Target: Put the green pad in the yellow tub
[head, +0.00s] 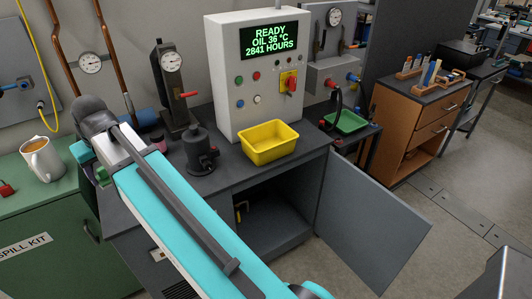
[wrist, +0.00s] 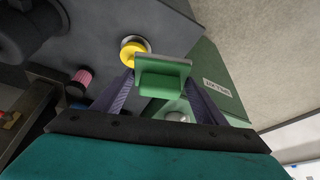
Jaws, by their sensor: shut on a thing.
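The green pad (wrist: 162,84) is held between the two fingers of my gripper (wrist: 160,92) in the wrist view. Its wide flat side faces the camera, and it appears clear of the dark bench top. In the head view my arm hides most of the gripper, and I cannot clearly make out the pad there. The yellow tub (head: 270,155) stands upright on the dark bench in front of the grey control box. It looks empty and lies well to the right of my gripper. The tub does not show in the wrist view.
A dark cylindrical device (head: 199,153) stands just left of the tub. A gauge stand (head: 172,90) and a control box (head: 256,75) rise behind. A cabinet door (head: 370,220) hangs open below. A mug (head: 42,159) stands on the green cabinet at left. A green tray (head: 346,122) lies right.

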